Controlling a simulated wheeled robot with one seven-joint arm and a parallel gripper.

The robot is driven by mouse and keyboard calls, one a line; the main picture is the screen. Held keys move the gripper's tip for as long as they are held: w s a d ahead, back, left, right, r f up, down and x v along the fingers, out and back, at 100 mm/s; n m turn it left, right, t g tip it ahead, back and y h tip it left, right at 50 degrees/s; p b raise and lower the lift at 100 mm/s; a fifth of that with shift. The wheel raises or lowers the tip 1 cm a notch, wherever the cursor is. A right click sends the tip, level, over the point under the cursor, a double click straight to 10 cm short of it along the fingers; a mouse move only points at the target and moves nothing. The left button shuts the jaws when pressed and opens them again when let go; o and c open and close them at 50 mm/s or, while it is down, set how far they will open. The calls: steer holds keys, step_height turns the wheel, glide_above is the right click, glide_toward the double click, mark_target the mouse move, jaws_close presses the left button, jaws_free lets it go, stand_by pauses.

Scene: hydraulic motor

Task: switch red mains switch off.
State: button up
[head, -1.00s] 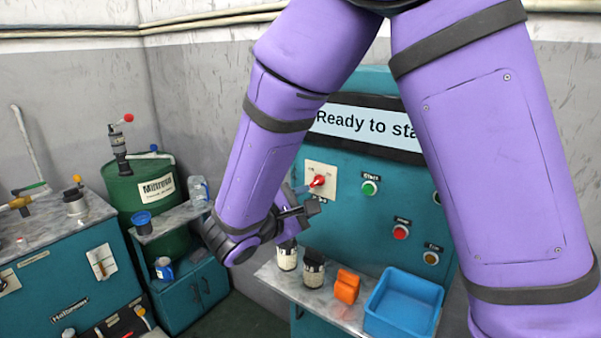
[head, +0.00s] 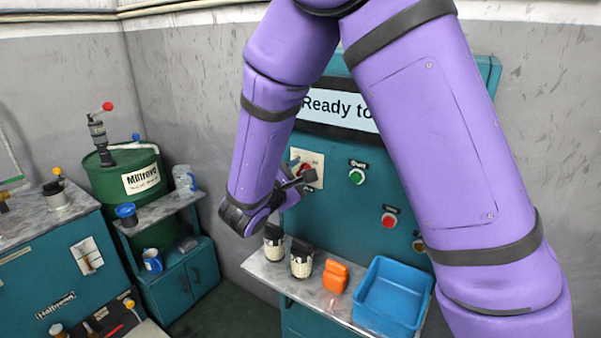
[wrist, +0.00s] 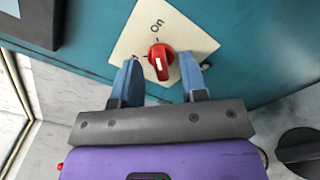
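The red mains switch (wrist: 161,62) is a rotary knob on a cream plate (wrist: 186,38) marked "On", fixed to the teal panel. In the wrist view its white mark points down toward my gripper. My gripper (wrist: 163,78) is open, with one blue finger on each side of the knob's lower end. Gaps show between the knob and both fingers; I cannot tell how deep the fingers reach. In the head view the red switch (head: 305,169) is partly hidden behind my gripper (head: 298,176).
Green (head: 356,176) and red (head: 389,220) push buttons sit to the right on the panel, under a "Ready to" display (head: 337,109). The shelf below (head: 268,272) holds dark-topped jars (head: 302,262), an orange item (head: 335,276) and a blue bin (head: 393,297). A green barrel (head: 113,181) stands left.

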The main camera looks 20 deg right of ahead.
steer(key=shift+w+d, duration=0.35)
steer(key=shift+d, duration=0.15)
steer(key=c, duration=0.6)
